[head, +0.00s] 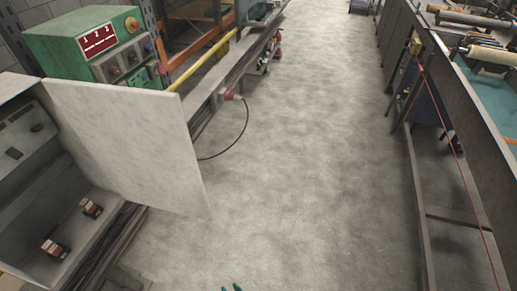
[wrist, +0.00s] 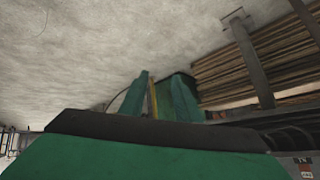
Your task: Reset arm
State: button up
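No held object is clear between the fingers. The rest of my arm is out of the head view.
A grey cabinet with an open door panel (head: 130,140) stands at left, holding small boxes (head: 91,208). Behind it is a green control box (head: 95,45). A long bench (head: 470,90) runs along the right. A cable (head: 240,135) hangs by the left rail. The middle floor (head: 300,150) is clear.

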jog(key=s+d+r+m+t+h, duration=0.1)
jog(key=s+d+r+t+h, duration=0.1)
jog(key=s+d+r, duration=0.35)
jog(key=s+d+r+m+t+h, duration=0.2)
jog(key=s+d+r, duration=0.1)
jog(key=s+r, duration=0.5)
jog(key=s+d+r+t, duration=0.1)
jog(key=s+r+t, duration=0.1)
jog(key=r, duration=0.9)
jog(key=s+d+r+t+h, duration=0.1)
jog(key=s+r+t, duration=0.1)
jog(key=r, duration=1)
jog(key=shift+d, duration=0.3)
